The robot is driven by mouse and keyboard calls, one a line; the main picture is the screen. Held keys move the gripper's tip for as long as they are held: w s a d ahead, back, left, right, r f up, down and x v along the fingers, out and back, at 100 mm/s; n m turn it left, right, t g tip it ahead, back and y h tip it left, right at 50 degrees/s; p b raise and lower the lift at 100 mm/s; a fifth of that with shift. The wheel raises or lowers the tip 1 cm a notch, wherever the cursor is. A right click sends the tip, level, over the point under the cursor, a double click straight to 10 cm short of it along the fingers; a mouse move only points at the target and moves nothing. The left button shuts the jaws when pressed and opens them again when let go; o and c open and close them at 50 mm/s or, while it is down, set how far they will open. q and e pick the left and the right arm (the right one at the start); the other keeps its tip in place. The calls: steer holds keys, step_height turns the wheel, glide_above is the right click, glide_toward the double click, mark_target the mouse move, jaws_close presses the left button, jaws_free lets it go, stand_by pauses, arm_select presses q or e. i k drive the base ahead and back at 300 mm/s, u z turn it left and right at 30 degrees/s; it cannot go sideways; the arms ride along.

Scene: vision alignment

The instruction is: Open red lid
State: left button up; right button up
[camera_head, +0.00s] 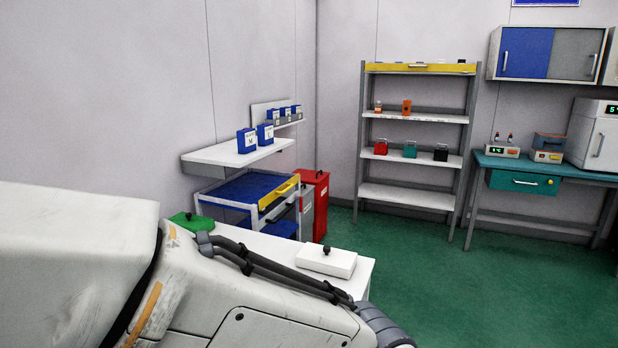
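I see no red lid on the white table (364,278); my arm hides much of the tabletop. A green lid (186,224) with a dark knob shows at the table's far left, above my arm. A white lid (327,262) with a black knob lies flat at the right end of the table. My large white arm comes in from the left and crosses in front of the table. Neither gripper is in view.
A blue-topped cart (247,187) and a red bin (314,203) stand behind the table. A shelf rack (415,196) with small red, teal and black containers is at the back. A teal bench (545,169) is at right. Green floor is clear at right.

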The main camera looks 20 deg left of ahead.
mark_target(308, 176)
steer(key=z, duration=0.4)
steer(key=k, duration=0.45)
steer(key=z, duration=0.4)
steer(key=i, duration=2.75)
steer(key=u, duration=0.55)
steer(key=i, duration=1.95)
steer(key=u, duration=0.65)
steer(key=i, duration=2)
steer(key=u, duration=1.15)
steer(key=i, duration=1.95)
steer(key=u, duration=0.8)
steer(key=i, duration=0.45)
steer(key=u, duration=0.1)
